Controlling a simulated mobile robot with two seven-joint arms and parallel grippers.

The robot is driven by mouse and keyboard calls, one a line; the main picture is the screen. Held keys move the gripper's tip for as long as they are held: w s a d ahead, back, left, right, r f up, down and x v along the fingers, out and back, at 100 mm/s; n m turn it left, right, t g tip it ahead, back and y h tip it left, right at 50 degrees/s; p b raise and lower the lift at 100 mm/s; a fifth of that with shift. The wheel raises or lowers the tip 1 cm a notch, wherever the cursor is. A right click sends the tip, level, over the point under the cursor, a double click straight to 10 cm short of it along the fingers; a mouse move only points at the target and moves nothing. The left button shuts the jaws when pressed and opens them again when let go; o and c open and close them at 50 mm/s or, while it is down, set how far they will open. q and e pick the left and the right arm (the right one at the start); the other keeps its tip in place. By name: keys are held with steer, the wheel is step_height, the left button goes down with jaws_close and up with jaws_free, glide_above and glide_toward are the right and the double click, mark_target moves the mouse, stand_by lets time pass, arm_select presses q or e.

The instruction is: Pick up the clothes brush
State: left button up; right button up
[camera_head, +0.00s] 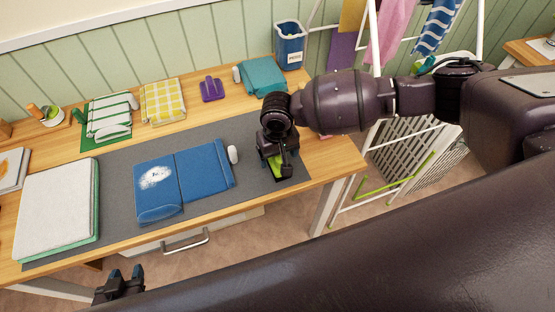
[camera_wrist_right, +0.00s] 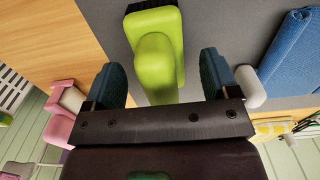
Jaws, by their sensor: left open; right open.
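The clothes brush, a lime-green one with dark bristles along its edge, lies on the grey mat under my right gripper. In the head view only part of the brush (camera_head: 276,168) shows behind the gripper. In the right wrist view the brush (camera_wrist_right: 155,50) runs between the two fingers, its green handle toward the palm. My right gripper (camera_head: 277,158) is open with its fingers either side of the handle; I cannot tell whether they touch it. My left gripper (camera_head: 124,272) is open and empty, in front of the table's near edge.
A folded blue garment (camera_head: 205,167) with a white patch lies on the grey mat (camera_head: 115,165), a small white object (camera_head: 233,154) beside it. A white folded stack (camera_head: 58,205) is at left. Folded cloths and a blue bin (camera_head: 289,45) line the back. A drying rack stands right.

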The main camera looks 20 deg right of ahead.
steer(key=shift+f, duration=0.3)
steer(key=shift+c, duration=0.3)
arm_select(q)
steer(key=shift+s+f, duration=0.15)
steer(key=shift+s, duration=0.15)
arm_select(e)
steer(key=c, duration=1)
steer(key=shift+r, duration=0.1)
arm_select(q)
steer(key=r+p, duration=0.1)
steer(key=r, duration=0.1)
steer(key=r+p, duration=0.1)
steer(key=shift+w+r+p, duration=0.25)
steer(key=shift+w+p, duration=0.05)
steer(key=shift+p, duration=0.05)
arm_select(e)
step_height(320, 180, up, 20)
